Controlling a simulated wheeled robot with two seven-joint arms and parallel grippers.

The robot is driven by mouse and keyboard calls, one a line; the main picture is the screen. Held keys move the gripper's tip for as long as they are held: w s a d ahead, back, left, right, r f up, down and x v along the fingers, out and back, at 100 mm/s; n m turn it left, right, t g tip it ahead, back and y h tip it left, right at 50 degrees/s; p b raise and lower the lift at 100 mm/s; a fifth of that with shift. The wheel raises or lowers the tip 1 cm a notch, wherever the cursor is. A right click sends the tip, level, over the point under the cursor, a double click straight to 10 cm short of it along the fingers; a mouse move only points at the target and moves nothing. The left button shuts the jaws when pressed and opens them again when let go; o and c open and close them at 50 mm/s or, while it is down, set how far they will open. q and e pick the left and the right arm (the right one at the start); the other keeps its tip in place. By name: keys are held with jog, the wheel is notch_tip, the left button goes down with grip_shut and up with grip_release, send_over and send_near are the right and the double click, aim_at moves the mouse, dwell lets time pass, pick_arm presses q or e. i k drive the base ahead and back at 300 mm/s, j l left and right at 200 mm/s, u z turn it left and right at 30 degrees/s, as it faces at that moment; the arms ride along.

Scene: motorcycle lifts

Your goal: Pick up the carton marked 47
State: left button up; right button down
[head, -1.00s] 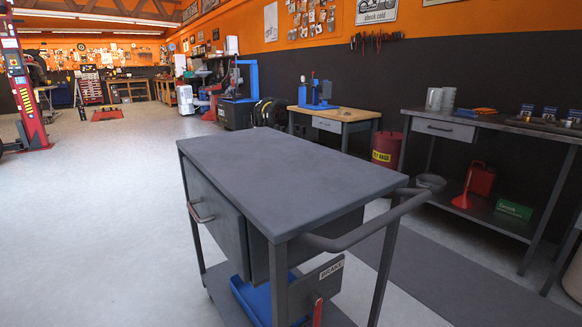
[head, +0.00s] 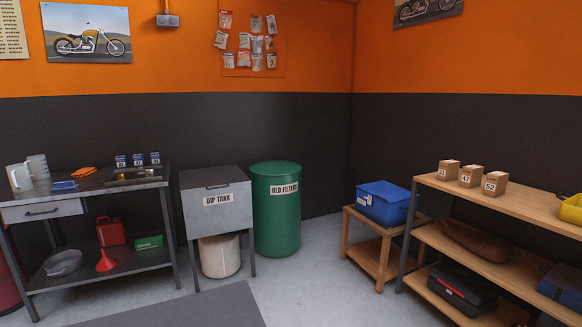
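Three small brown cartons with white number labels stand in a row on the top of a wooden shelf unit at the right of the head view. The middle carton (head: 471,176) reads 47. The carton to its left (head: 448,170) has a label too small to read surely, and the carton to its right (head: 494,183) seems to read 52. All three stand upright with gaps between them. Neither of my grippers is in view.
The shelf unit (head: 520,206) holds a yellow bin (head: 571,208) farther right. A blue bin (head: 384,202) sits on a low wooden stand. A green drum (head: 276,215), dip tank (head: 216,203) and metal bench (head: 100,188) with small blue boxes line the wall. Floor ahead is clear.

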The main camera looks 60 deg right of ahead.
aim_at(472, 176)
jog(key=z, duration=3.35)
